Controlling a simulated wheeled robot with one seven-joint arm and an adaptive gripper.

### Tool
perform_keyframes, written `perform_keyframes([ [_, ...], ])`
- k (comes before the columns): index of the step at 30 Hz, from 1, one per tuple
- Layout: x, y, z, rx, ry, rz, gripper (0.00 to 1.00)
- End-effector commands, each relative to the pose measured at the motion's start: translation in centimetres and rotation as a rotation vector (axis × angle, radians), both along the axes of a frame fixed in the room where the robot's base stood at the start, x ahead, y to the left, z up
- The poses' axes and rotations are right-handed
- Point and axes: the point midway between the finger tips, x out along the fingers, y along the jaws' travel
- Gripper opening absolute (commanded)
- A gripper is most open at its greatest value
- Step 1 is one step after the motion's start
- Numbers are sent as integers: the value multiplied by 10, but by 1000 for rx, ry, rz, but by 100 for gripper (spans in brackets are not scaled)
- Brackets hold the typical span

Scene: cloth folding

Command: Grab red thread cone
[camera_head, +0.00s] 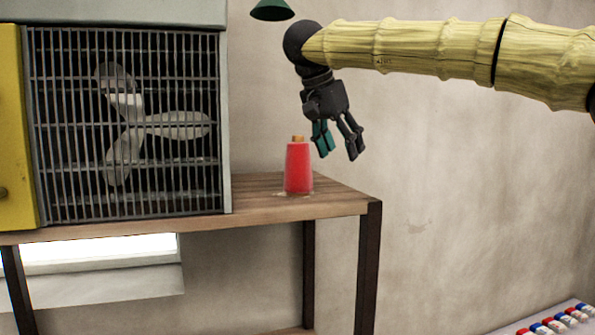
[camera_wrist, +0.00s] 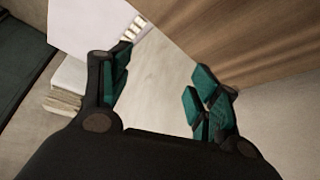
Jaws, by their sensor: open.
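The red thread cone (camera_head: 298,168) stands upright on the wooden table (camera_head: 265,207), near its right end, in the head view. It has a tan tip. My gripper (camera_head: 338,155) is open and empty, with its fingers pointing down. In the picture it is above and to the right of the cone, apart from it. In the wrist view my gripper (camera_wrist: 160,95) shows its teal finger pads spread apart with nothing between them. The cone does not show in the wrist view.
A large caged fan (camera_head: 125,125) with a yellow side panel stands on the table left of the cone. A green lamp shade (camera_head: 272,10) hangs above. Several small red, white and blue items (camera_head: 560,320) lie on a surface at the lower right. Bare wall lies right of the table.

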Motion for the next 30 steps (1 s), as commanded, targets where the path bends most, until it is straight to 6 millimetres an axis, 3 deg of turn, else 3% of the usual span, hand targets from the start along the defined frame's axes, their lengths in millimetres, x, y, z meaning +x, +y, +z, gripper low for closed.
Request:
perform_keyframes([
  [1,-24,23,23,18,8,57,62],
  [3,-54,49,47,38,30,130,62],
  [6,-87,75,70,55,54,211,62],
  [10,-110,91,84,66,72,268,62],
  [23,-106,90,59,67,77,283,62],
  [30,-97,87,30,67,77,281,62],
])
